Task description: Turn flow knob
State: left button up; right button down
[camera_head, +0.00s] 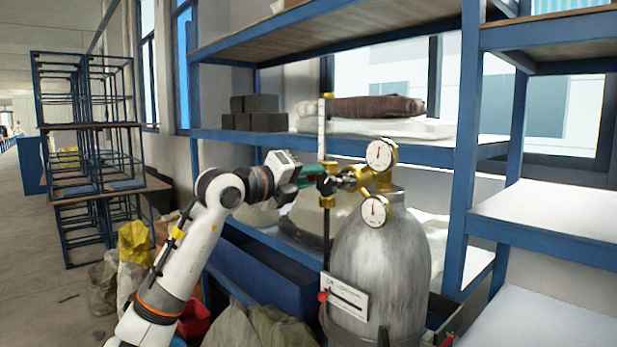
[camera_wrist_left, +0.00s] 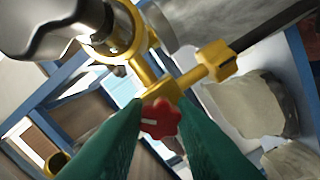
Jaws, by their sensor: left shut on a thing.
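The red flow knob (camera_wrist_left: 160,119) shows in the left wrist view, on a brass regulator (camera_wrist_left: 165,88). The green fingertips of my left gripper (camera_wrist_left: 158,125) are on either side of the knob and shut on it. In the head view, my left gripper (camera_head: 314,174) reaches from the left to the brass regulator (camera_head: 352,178), and the knob cannot be made out there. Two round gauges, an upper one (camera_head: 379,155) and a lower one (camera_head: 374,212), sit on the regulator. The grey gas cylinder (camera_head: 382,262) stands upright below it. My right gripper is not in view.
A blue shelf rack (camera_head: 462,160) stands close behind the cylinder, holding dark blocks (camera_head: 262,122) and a rolled brown cloth (camera_head: 375,107). A white label plate (camera_head: 345,297) hangs at the cylinder's front left. Sacks (camera_head: 135,245) lie on the floor at left.

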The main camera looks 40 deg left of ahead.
pick_arm(q)
jog(key=o, duration=1)
jog(key=shift+s, duration=0.1)
jog(key=shift+s+f+b, duration=0.1)
jog(key=shift+s+b, duration=0.15)
jog(key=shift+b, duration=0.1)
jog(key=s+b, duration=0.2)
jog(key=s, duration=0.1)
jog(key=s+b, duration=0.2)
jog(key=s, duration=0.2)
jog(key=s+a+b, duration=0.1)
jog(key=s+b, duration=0.1)
jog(key=s, duration=0.2)
jog(key=shift+s, duration=0.15)
